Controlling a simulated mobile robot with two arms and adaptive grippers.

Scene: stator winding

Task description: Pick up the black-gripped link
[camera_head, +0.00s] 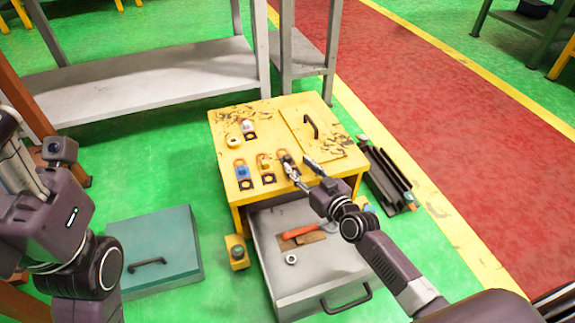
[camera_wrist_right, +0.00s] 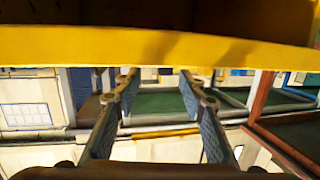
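The black-gripped link (camera_head: 284,157), dark with a small ring end, lies on the yellow table (camera_head: 222,150) at the right end of a row of links. My right gripper (camera_head: 299,164) is open, with its fingertips at the table's front edge close to this link and partly over it in the head view. In the right wrist view its two fingers (camera_wrist_right: 158,85) are spread with nothing between them, and the link does not show there. My left arm is at the left edge; its gripper (camera_head: 20,165) is partly cut off.
A blue link (camera_head: 242,171) and an orange-yellow link (camera_head: 264,165) lie left of the dark one. A panel with a black handle (camera_head: 311,127) covers the table's right part. Below, an open grey drawer (camera_head: 315,275) holds an orange-handled tool (camera_head: 298,231).

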